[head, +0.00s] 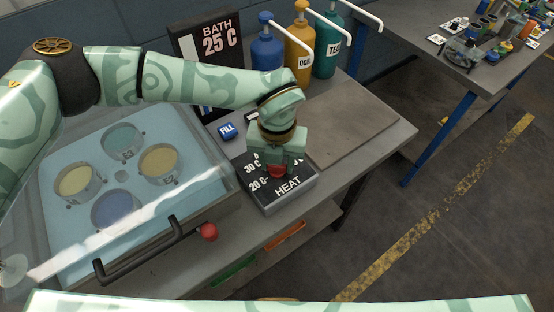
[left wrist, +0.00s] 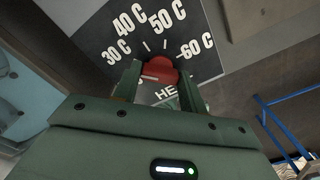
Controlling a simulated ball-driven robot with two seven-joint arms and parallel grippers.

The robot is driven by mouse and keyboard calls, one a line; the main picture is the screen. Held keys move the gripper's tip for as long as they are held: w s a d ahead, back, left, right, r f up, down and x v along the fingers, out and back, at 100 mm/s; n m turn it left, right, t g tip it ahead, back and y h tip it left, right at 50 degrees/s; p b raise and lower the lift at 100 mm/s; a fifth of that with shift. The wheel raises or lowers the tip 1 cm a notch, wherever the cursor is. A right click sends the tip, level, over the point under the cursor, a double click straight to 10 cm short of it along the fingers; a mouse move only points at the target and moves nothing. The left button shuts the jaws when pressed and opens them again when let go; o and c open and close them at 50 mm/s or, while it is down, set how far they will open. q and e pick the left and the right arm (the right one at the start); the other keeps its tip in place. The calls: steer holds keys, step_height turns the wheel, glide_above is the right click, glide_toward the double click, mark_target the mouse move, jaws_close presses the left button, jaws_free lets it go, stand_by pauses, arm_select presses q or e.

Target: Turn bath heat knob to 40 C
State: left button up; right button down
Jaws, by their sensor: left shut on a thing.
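The heat knob is red. It shows in the left wrist view (left wrist: 158,70) between the two fingers, and its lower edge shows under the gripper in the head view (head: 277,171). It sits on the dark heat panel (head: 290,198), marked 20 C to 60 C. My left gripper (head: 278,160) reaches down from above and is shut on the knob; its fingers also show in the left wrist view (left wrist: 160,82). The knob's pointer is hidden, so its setting cannot be told. The bath display (head: 218,40) reads 25 C. My right gripper is not in view.
A blue FILL button (head: 228,130) lies behind the panel. The bath (head: 60,225) with several round cups under a clear lid is on the left, with a black handle (head: 140,252) in front. Blue (head: 266,50), yellow (head: 299,42) and teal bottles (head: 327,45) stand behind.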

arm_select(q)
steer(key=m, duration=0.8)
steer(key=shift+m+b, duration=0.3)
steer(key=shift+b, duration=0.1)
steer(key=shift+r, duration=0.1)
steer(key=o, duration=1)
step_height(320, 180, up, 16)
steer(key=shift+r+p, duration=0.1)
steer(key=shift+p, duration=0.5)
